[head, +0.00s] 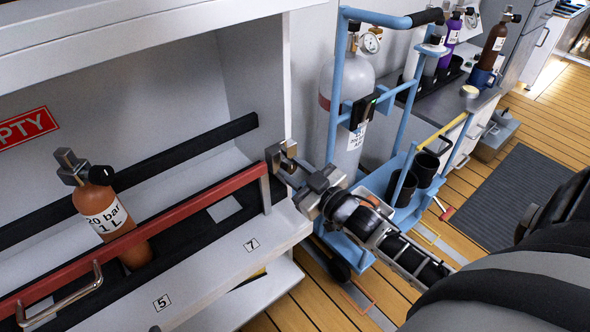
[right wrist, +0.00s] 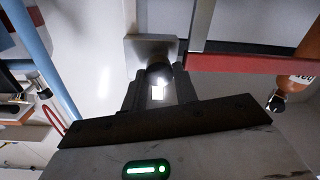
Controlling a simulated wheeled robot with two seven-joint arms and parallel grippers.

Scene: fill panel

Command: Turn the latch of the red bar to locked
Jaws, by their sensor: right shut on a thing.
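The red bar (head: 190,205) runs across the front of the shelf, in front of an orange cylinder (head: 104,212). Its right end meets an upright metal post beside the latch (head: 278,152), a metal block with a dark round knob. My right gripper (head: 292,175) is at the latch, shut on its knob. In the right wrist view the gripper's fingers (right wrist: 158,88) close around the dark knob in front of the square metal latch plate (right wrist: 150,48). The red bar (right wrist: 250,63) extends to the right there. The fingers partly hide the knob. My left gripper is not in view.
A blue trolley (head: 390,170) with a large grey cylinder (head: 345,110) stands right behind my right gripper. A bench (head: 440,105) with bottles is at the back right. A dark mat (head: 515,195) lies on the wooden floor. Shelf spots 5 and 7 look empty.

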